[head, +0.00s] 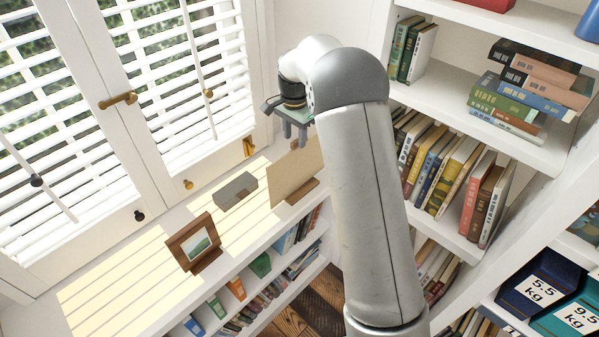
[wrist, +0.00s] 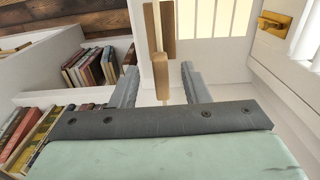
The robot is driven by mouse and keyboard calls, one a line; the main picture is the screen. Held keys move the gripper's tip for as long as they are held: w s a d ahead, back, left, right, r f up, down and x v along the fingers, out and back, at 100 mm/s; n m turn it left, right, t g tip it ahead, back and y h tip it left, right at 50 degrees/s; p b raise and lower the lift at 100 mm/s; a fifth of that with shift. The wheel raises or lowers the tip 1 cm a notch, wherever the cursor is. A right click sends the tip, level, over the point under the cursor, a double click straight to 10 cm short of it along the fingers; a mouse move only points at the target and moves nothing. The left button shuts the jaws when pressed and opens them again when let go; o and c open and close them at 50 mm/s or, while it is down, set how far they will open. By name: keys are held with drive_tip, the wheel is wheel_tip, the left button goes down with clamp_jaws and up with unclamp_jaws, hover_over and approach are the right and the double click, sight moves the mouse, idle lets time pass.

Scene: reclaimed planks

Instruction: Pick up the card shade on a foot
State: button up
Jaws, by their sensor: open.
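The card shade (head: 290,178) is an upright beige card panel on a brown wooden foot (head: 302,192), standing on the white window ledge in the head view. My arm hides part of its right side. In the wrist view, the card shade (wrist: 158,30) is seen nearly edge-on from above, with light wooden pieces on both sides of it. My gripper (head: 294,134) is above the shade in the head view. In the wrist view, my gripper (wrist: 159,68) is open and empty, its fingers apart on either side of the shade's near end in the picture, with no contact visible.
A grey block (head: 235,192) lies on the ledge left of the shade. A small wooden picture frame (head: 195,243) stands nearer the front. Windows with white blinds (head: 165,75) border the ledge. Bookshelves (head: 450,175) stand to the right. The ledge's left part is clear.

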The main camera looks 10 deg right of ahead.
drive_tip(key=shift+f, duration=0.9)
drive_tip(key=p, duration=0.2)
hover_over(299, 166)
wheel_tip(299, 166, down, 5)
drive_tip(key=shift+w+f, duration=0.2)
drive_tip(key=shift+f, duration=0.05)
clamp_jaws()
